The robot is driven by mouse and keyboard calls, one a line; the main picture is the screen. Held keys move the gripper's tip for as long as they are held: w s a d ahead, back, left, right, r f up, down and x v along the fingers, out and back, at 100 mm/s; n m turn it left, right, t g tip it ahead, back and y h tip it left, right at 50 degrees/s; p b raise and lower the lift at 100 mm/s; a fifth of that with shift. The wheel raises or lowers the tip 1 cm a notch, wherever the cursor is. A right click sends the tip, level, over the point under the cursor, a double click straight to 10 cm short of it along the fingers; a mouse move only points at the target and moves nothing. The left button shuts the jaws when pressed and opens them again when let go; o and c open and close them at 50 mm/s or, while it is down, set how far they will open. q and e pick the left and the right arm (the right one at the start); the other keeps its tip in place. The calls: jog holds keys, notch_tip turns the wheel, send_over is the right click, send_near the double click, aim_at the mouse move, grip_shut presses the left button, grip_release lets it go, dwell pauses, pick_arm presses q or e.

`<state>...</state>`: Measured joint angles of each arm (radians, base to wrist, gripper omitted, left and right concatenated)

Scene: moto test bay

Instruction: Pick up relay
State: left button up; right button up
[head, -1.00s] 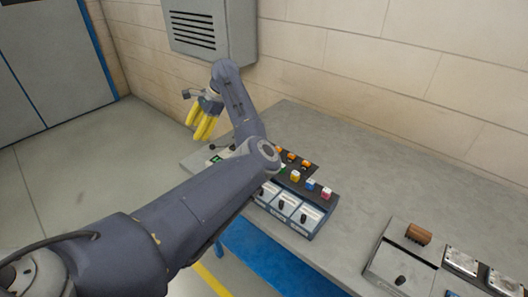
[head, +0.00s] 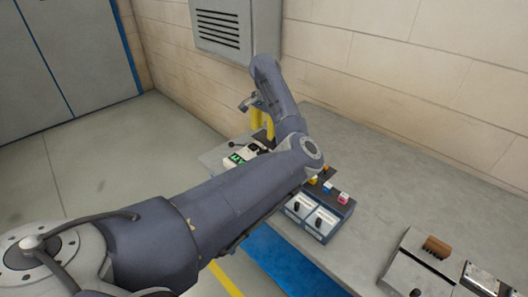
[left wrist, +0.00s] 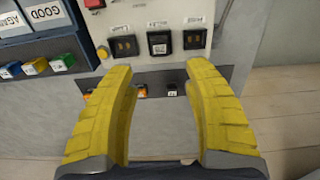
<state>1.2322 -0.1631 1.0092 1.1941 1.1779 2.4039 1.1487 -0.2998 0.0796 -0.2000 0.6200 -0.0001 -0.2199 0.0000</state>
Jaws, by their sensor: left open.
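My left gripper (head: 263,133) is open, its yellow fingers hanging over the far left end of the bench, partly behind my arm. In the left wrist view the left gripper (left wrist: 162,75) frames a dark strip (left wrist: 155,82) with small black and orange parts between and beside its fingers. Small coloured blocks, among them a yellow one (left wrist: 35,66) and a green one (left wrist: 63,62), sit left of the fingers. I cannot tell which of these parts is the relay. No part touches both fingers.
A pale test unit (left wrist: 150,18) with black sockets and a red button stands beyond the fingertips. Blue bins (left wrist: 48,15), one labelled GOOD, stand left of it. A brown part (head: 437,246) sits on a grey box at right. The bench middle (head: 400,180) is clear.

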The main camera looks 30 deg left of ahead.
aim_at(265, 147)
pick_arm(q)
jog(key=shift+w+f, duration=0.1)
jog(key=shift+f, duration=4.15)
grip_shut()
